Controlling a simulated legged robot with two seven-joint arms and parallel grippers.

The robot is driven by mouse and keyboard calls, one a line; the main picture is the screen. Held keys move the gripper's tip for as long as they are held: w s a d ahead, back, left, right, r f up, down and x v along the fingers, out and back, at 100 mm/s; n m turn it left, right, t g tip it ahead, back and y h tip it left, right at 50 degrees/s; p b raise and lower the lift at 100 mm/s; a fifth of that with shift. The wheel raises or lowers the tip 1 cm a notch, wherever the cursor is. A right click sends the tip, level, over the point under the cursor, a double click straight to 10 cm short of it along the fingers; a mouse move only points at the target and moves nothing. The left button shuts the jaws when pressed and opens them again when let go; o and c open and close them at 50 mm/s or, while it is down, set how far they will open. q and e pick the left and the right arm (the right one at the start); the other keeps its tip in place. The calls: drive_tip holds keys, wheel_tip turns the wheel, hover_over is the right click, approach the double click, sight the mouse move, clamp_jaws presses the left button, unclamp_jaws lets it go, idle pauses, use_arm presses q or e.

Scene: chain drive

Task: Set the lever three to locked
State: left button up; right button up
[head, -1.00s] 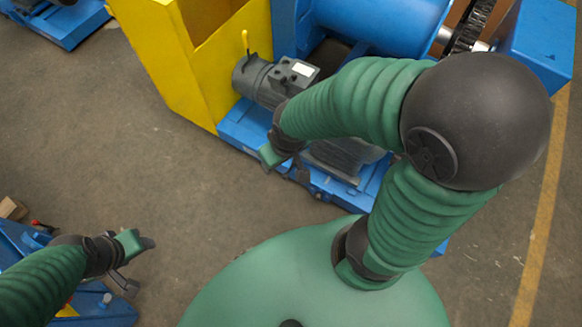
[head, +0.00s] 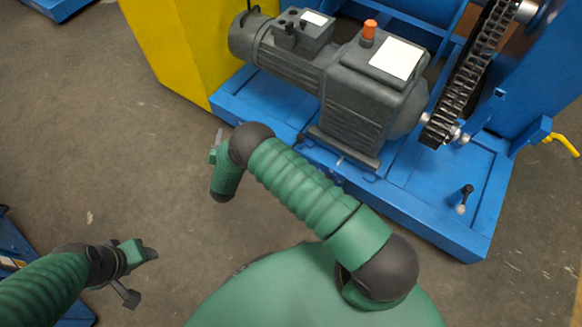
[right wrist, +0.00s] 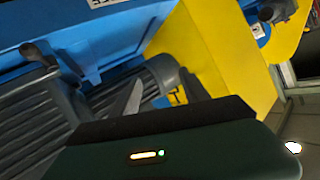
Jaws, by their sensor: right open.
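Several handles show, and I cannot tell which is lever three. A short black lever with a pale tip (head: 463,198) stands on the right part of the blue base. A yellow handle (head: 563,144) juts from the blue frame at the far right. A black handle (head: 250,9) shows at the top by the yellow housing. My right gripper (head: 216,146) is open and empty above the floor, just in front of the base's left edge, apart from these handles. My left gripper (head: 140,274) is open and empty over the floor at lower left.
The blue base (head: 420,212) carries a grey motor and gearbox (head: 365,100) with an orange cap (head: 370,29). A chain (head: 470,85) runs at its right. The yellow housing (head: 180,50) also shows in the right wrist view (right wrist: 222,50).

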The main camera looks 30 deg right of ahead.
drive_tip(key=s+d+f+m+g+h+b, duration=0.15)
drive_tip(key=s+d+f+h+b, duration=0.25)
drive_tip(key=s+f, duration=0.4)
drive_tip(key=s+d+f+m+g+h+b, duration=0.1)
drive_tip(key=s+d+f+m+h+b, duration=0.25)
drive_tip(key=s+f, duration=0.55)
drive_tip(key=shift+n+h, duration=0.25)
drive_tip(key=shift+n, duration=0.35)
drive_tip(key=b+x, duration=0.2)
drive_tip(key=x, duration=0.3)
drive_tip(key=w+f+b+x, duration=0.1)
drive_tip(key=b+x, duration=0.1)
drive_tip(key=x, duration=0.4)
drive_tip(key=a+f+b+x, duration=0.1)
drive_tip(key=b+x, duration=0.1)
drive_tip(key=x, duration=0.4)
drive_tip(key=shift+w, duration=0.25)
drive_tip(key=shift+w+d+r, duration=0.1)
drive_tip(key=shift+w+d, duration=0.1)
drive_tip(key=shift+d, duration=0.05)
use_arm(q)
drive_tip(key=s+x, duration=0.2)
drive_tip(key=x, duration=0.6)
drive_tip(key=s+f+x, duration=0.1)
drive_tip(key=x, duration=0.8)
drive_tip(key=shift+s, duration=0.85)
drive_tip(key=shift+r, duration=0.1)
use_arm(e)
drive_tip(key=shift+c, duration=0.2)
clamp_jaws()
